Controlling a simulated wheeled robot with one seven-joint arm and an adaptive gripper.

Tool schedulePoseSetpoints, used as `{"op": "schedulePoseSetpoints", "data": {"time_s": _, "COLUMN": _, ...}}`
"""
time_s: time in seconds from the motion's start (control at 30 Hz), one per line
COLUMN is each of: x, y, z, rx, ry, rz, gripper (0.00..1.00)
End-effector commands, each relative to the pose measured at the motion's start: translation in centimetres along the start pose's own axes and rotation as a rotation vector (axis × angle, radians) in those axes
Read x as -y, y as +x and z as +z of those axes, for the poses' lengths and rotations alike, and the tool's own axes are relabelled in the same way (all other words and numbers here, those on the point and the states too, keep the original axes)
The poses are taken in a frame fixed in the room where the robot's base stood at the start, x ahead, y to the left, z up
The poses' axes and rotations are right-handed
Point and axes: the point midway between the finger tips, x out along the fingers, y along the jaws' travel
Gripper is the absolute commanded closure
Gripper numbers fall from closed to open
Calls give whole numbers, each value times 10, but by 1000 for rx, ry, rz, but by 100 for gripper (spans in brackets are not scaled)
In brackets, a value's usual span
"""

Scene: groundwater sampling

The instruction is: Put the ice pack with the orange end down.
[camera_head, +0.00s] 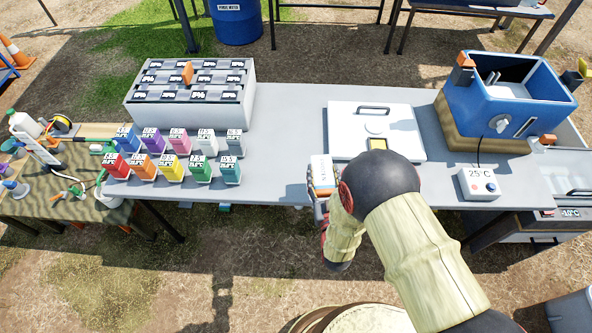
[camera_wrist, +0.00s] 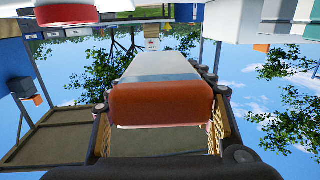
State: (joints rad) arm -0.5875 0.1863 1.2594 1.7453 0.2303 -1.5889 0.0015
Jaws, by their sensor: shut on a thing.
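The ice pack (camera_wrist: 162,62) is a pale block with a wide orange end (camera_wrist: 160,103) facing the wrist camera. My gripper (camera_wrist: 162,125) is shut on it, with one finger at each side of the orange end. In the head view the pale pack (camera_head: 322,170) stands out of my gripper (camera_head: 320,196) at the front edge of the grey table (camera_head: 285,130). My arm and wrist hide part of the gripper there. I cannot tell whether the pack touches the table.
Several coloured labelled blocks (camera_head: 171,168) stand left of the pack. A grey slotted rack (camera_head: 240,112) is behind them, with an orange piece (camera_head: 187,72) on top. A white flat lid-like box (camera_head: 345,120), a blue cooler (camera_head: 482,105) and a 25°C unit (camera_head: 478,184) lie right.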

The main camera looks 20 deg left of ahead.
Motion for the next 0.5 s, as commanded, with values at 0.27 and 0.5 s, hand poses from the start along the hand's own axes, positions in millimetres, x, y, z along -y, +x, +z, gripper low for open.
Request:
{"op": "schedulePoseSetpoints", "data": {"time_s": 0.27, "x": 0, "y": 13, "z": -6, "rx": 4, "ry": 12, "rz": 87, "gripper": 83}}
{"op": "schedulePoseSetpoints", "data": {"time_s": 0.5, "x": -10, "y": 13, "z": -1, "rx": 20, "ry": 15, "rz": 122, "gripper": 83}}
